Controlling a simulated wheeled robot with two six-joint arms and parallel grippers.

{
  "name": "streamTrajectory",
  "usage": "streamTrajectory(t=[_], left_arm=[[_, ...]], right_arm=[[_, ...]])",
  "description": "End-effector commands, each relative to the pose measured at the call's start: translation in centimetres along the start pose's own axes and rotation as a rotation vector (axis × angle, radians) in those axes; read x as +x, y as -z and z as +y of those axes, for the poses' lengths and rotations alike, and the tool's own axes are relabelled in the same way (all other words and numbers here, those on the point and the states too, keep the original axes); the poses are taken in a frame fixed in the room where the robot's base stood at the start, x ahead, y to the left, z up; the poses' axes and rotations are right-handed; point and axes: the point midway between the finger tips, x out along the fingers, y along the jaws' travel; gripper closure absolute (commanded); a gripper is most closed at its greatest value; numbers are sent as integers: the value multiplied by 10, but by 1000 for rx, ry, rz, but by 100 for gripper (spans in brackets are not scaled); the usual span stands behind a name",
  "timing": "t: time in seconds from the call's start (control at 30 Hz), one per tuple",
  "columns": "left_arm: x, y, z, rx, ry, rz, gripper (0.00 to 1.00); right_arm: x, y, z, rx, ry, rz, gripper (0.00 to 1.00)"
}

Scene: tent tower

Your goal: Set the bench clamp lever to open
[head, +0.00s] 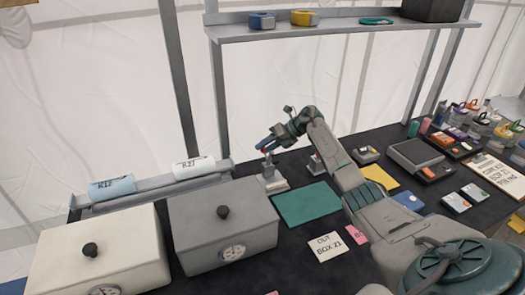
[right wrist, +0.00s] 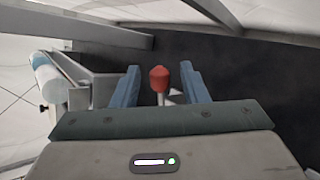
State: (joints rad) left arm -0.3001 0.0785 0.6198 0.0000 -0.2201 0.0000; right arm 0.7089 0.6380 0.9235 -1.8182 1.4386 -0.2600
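The bench clamp (head: 273,184) is a small grey fixture on the dark bench, right of the grey lidded box in the head view. Its lever ends in a red knob (right wrist: 159,79) on a pale stem, seen in the right wrist view. My right gripper (head: 268,145) is over the clamp. In the right wrist view its two blue fingers (right wrist: 160,70) stand apart on either side of the red knob, with gaps on both sides. The gripper hides much of the lever in the head view. My left gripper is in neither view.
White (head: 97,256) and grey (head: 222,225) lidded boxes stand at left, with a rail (head: 150,184) holding labelled rolls behind. A shelf (head: 340,31) spans above the bench.

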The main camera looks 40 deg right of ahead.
Motion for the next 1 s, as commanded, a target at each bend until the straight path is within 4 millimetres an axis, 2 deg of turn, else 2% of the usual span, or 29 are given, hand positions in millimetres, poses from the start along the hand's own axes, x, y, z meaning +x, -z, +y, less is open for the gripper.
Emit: streamTrajectory(t=[0.03, 0.2, 0.43, 0.6, 1.0], left_arm=[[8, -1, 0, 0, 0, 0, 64], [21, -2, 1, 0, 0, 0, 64], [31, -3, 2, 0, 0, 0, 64], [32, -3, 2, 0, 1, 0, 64], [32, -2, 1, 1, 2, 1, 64]], right_arm=[[-9, 2, -3, -3, 4, -1, 60], [-44, 2, -4, -3, 4, -1, 60], [-79, 1, -3, -1, 2, 0, 60], [-87, 1, -1, 1, -1, 2, 60], [-87, 0, 0, 1, -1, 2, 60]])
